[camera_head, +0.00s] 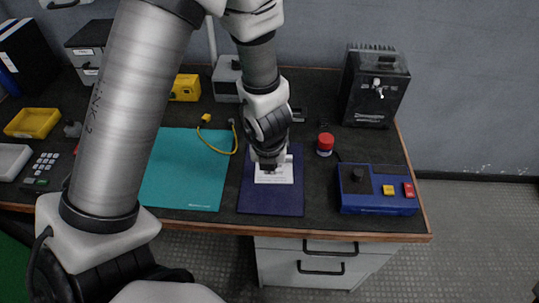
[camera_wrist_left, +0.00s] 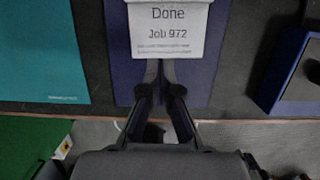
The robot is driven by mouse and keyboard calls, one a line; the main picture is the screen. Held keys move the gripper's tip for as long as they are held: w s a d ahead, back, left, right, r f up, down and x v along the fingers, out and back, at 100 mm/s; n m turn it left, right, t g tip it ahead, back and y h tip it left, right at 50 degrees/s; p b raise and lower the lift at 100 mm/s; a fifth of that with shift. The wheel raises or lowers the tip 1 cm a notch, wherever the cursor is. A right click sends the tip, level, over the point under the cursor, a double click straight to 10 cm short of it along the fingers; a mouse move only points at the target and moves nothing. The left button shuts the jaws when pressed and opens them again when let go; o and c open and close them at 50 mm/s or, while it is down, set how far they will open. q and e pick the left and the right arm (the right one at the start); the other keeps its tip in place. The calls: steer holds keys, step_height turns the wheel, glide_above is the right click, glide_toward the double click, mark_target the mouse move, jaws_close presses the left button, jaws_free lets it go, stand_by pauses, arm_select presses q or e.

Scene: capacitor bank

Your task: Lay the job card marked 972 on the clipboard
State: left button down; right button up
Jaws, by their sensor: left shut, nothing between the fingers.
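The white job card (camera_head: 275,174) reads "Done Job 972" in the left wrist view (camera_wrist_left: 168,32). It lies on the dark blue clipboard (camera_head: 270,200), which also shows in the left wrist view (camera_wrist_left: 205,80). The card looks flat, with clipboard showing around its lower part; its upper part is hidden by my arm in the head view. My left gripper (camera_head: 268,168) is over the clipboard at the card. In the left wrist view its fingertips (camera_wrist_left: 160,66) are together near the card's lower edge, with nothing between them. My right gripper is in neither view.
A teal mat (camera_head: 185,175) lies left of the clipboard. A blue control box (camera_head: 375,205) with buttons and a red-capped jar (camera_head: 325,143) stand to the right. A yellow cable (camera_head: 225,151) crosses the mat. The wooden front edge (camera_head: 330,233) is close below the clipboard.

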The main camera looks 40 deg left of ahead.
mark_target(271, 177)
arm_select(q)
steer(key=b+x, duration=0.1)
steer(key=x, duration=0.4)
steer(key=shift+w, duration=0.2)
steer(key=shift+w+a+r+p, duration=0.3)
steer(key=shift+w+r+p, duration=0.3)
steer(key=shift+p, duration=0.4)
steer(key=shift+w+a+f+p, duration=0.3)
steer(key=shift+w+a+p, duration=0.35)
steer(key=shift+w+p, duration=0.1)
steer(key=shift+w+a+f, duration=0.1)
steer(key=shift+w+f, duration=0.1)
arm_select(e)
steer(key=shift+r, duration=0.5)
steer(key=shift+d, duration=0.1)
